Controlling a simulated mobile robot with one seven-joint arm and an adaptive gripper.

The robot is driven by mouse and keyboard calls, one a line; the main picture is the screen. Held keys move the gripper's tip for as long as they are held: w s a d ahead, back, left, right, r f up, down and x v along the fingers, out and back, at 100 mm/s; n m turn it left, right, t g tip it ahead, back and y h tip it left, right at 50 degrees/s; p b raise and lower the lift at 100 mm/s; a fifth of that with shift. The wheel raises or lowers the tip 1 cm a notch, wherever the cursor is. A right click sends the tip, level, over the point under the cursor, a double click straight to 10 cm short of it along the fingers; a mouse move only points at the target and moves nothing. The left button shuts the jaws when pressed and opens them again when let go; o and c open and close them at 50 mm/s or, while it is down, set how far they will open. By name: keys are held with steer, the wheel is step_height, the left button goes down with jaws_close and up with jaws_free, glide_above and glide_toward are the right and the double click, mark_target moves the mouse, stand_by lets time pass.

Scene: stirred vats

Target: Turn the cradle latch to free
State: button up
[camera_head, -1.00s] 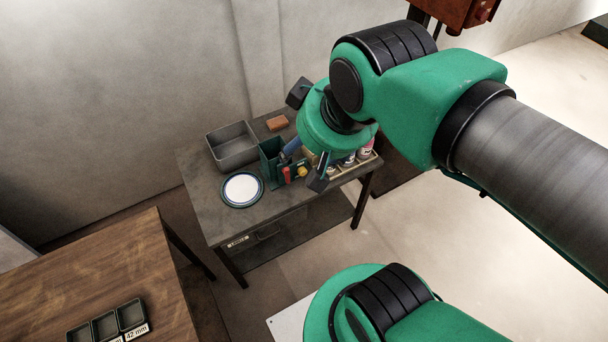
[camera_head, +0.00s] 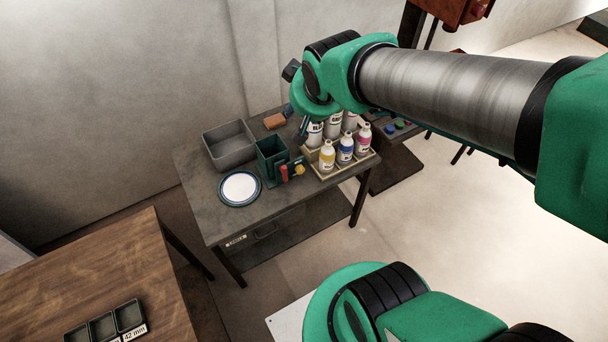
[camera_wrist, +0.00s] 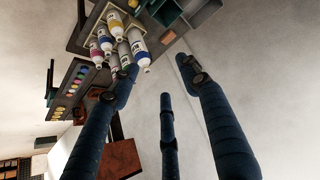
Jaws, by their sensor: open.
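A dark green open box (camera_head: 271,160) stands on the grey table, with a red upright piece (camera_head: 284,173) and a yellow knob (camera_head: 299,170) at its front right. I cannot tell surely which of these is the cradle latch. My gripper (camera_wrist: 160,75) is open, its blue fingers spread with nothing between them in the wrist view. In the head view my arm mostly hides it, behind and above the bottles. The green box shows only partly at the top edge of the wrist view.
A crate (camera_head: 345,168) of several labelled bottles stands right of the green box. A grey bin (camera_head: 230,146), an orange block (camera_head: 275,121) and a white round plate (camera_head: 240,188) share the table (camera_head: 205,205). A panel with coloured buttons (camera_head: 395,126) is beyond. A wooden table (camera_head: 110,265) is lower left.

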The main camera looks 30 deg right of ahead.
steer(key=w+d+f+t, duration=0.2)
steer(key=w+d+f, duration=0.7)
steer(key=w+f, duration=0.4)
steer(key=w+d+f+t+b, duration=0.1)
steer(key=d+f+t, duration=0.15)
steer(key=f, duration=1.25)
steer(key=s+a+f+m+t+y+b, duration=0.1)
steer(key=s+f+m+t+y, duration=0.3)
steer(key=f, duration=0.9)
steer(key=s+a+f+m+t+h+b, duration=0.1)
steer(key=s+a+f+m, duration=0.1)
steer(key=s, duration=0.4)
steer(key=s+a+f+m+t+h+b, duration=0.1)
steer(key=s+f+m, duration=0.1)
steer(key=s, duration=0.4)
steer(key=shift+s+a+f+b, duration=0.15)
steer(key=shift+a+f+b, duration=0.2)
steer(key=shift+f, duration=0.25)
steer(key=shift+w+t, duration=0.25)
